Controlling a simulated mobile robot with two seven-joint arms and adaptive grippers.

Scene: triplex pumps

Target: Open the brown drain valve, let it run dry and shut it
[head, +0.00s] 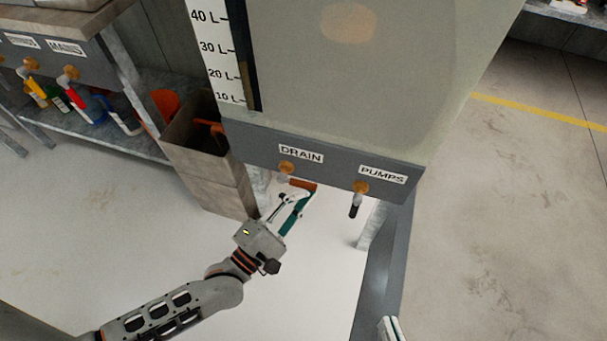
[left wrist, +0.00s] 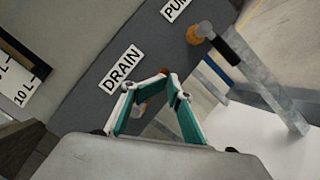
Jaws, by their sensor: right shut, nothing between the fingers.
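The drain valve (head: 286,167) sits under the DRAIN label on the grey panel below the tank. Its brown handle (head: 302,186) lies crosswise, pointing right. My left gripper (head: 298,193) reaches up from below, with its fingertips at this handle. In the left wrist view the teal-padded fingers (left wrist: 158,82) draw in at the tips, with a bit of brown between them; they look shut on the handle, which they mostly hide. The valve outlet and any flow are not clearly visible. My right gripper (head: 390,328) only just shows at the bottom edge, shut and empty, away from the valve.
The PUMPS valve (head: 360,187), with a black handle hanging down, is just right of the drain valve. A brown bin (head: 205,165) stands to the left. A shelf with coloured-handled valves (head: 70,72) is at upper left. A metal leg (head: 372,226) stands under the panel.

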